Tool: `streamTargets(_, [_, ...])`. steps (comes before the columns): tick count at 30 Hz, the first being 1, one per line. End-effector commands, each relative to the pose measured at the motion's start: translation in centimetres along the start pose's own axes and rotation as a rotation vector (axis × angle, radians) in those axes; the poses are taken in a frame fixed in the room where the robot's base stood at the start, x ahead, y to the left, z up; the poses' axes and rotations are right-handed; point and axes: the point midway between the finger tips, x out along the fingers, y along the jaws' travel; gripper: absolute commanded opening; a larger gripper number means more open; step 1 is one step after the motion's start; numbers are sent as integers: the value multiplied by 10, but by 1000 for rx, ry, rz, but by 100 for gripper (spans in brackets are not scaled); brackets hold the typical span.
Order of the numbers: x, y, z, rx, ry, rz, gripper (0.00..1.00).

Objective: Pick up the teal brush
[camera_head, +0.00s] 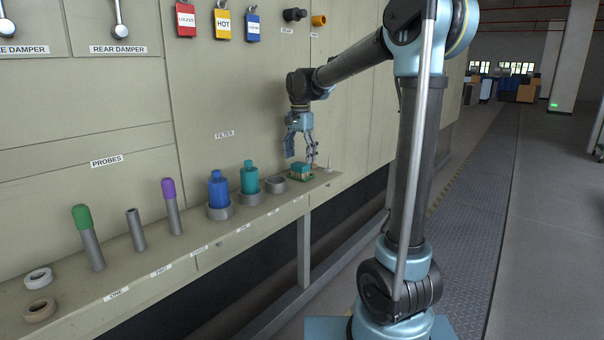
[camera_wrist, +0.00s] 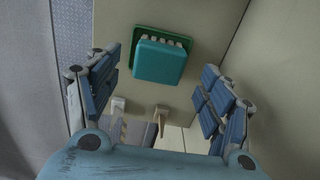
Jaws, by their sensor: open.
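The teal brush (camera_head: 300,169) sits in a shallow green tray (camera_head: 291,179) toward the far end of the ledge. In the wrist view the teal brush (camera_wrist: 160,63) shows a smooth teal block with pale bristle tufts along its upper edge. The green tray (camera_wrist: 187,42) shows around it. My gripper (camera_head: 300,152) is above the brush, pointing down. In the wrist view my gripper (camera_wrist: 157,72) is open, with one finger on each side of the brush and visible gaps. Nothing is held.
A grey ring (camera_head: 276,185), a teal bottle (camera_head: 249,178) and a blue bottle (camera_head: 218,189) stand nearer along the ledge. A small pale peg (camera_head: 330,164) stands beyond the tray. The furnace wall (camera_head: 240,100) rises close behind the ledge.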

Motion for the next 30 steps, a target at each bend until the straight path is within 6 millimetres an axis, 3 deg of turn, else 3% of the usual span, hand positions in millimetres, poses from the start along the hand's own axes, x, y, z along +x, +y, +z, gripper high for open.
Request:
streamTargets(9, [39,1,0,0,0,0,73])
streamTargets(19, [44,1,0,0,0,0,73])
streamTargets(25, [44,1,0,0,0,0,28])
streamTargets(26, [44,2,0,0,0,0,24])
streamTargets(30, [44,2,0,0,0,0,24])
